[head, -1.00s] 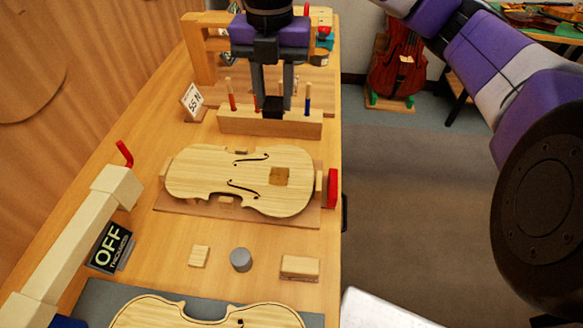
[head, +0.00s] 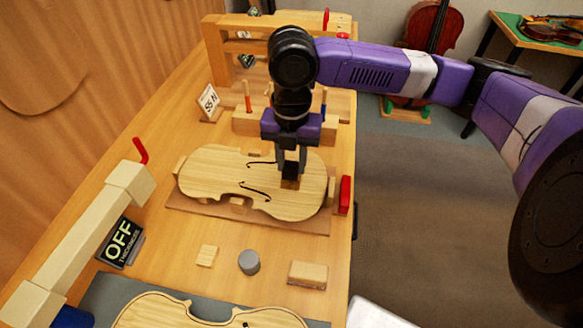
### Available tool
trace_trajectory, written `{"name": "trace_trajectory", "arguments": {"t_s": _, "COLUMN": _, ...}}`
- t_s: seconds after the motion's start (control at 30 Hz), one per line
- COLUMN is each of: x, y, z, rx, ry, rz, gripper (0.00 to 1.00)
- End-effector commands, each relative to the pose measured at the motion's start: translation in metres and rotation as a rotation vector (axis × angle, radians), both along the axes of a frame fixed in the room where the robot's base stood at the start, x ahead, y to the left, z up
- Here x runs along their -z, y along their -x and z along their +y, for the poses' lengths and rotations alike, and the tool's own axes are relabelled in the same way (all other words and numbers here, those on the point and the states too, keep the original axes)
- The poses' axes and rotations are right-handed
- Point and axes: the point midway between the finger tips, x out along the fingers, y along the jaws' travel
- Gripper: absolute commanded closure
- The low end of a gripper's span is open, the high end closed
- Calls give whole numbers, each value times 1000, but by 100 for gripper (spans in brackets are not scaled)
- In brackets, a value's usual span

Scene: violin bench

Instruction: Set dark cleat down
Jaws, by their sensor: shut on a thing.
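The dark cleat (head: 291,169) is a small, nearly black block. My gripper (head: 290,173) is shut on it, pointing down over the right part of the pale violin plate (head: 215,180). A brown square patch (head: 289,185) on the plate shows just under the cleat, mostly hidden by it and the fingers. I cannot tell whether the cleat touches the patch or hangs slightly above it. The plate has two dark f-holes and lies on a brown board (head: 260,222) between small wooden blocks.
In front lie a light wood square (head: 207,255), a grey cylinder (head: 249,262) and a wooden block (head: 308,274). A wooden rack (head: 243,122) with coloured handles stands behind my gripper. A beige clamp beam (head: 85,235) and an OFF sign (head: 120,242) are left. A red knob (head: 345,194) is at the bench's right edge.

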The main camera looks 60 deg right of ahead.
Motion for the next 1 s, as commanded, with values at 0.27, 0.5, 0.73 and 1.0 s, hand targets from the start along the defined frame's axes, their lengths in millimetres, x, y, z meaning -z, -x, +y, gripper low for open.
{"name": "trace_trajectory", "arguments": {"t_s": 0.27, "x": 27, "y": 0, "z": 0, "rx": 0, "ry": 0, "rz": 1, "gripper": 100}}
{"name": "trace_trajectory", "arguments": {"t_s": 0.5, "x": 29, "y": 0, "z": 0, "rx": 0, "ry": 0, "rz": 0, "gripper": 100}}
{"name": "trace_trajectory", "arguments": {"t_s": 0.73, "x": 29, "y": 0, "z": 0, "rx": 0, "ry": 0, "rz": 0, "gripper": 47}}
{"name": "trace_trajectory", "arguments": {"t_s": 1.0, "x": 28, "y": 0, "z": 0, "rx": 0, "ry": 0, "rz": 0, "gripper": 47}}
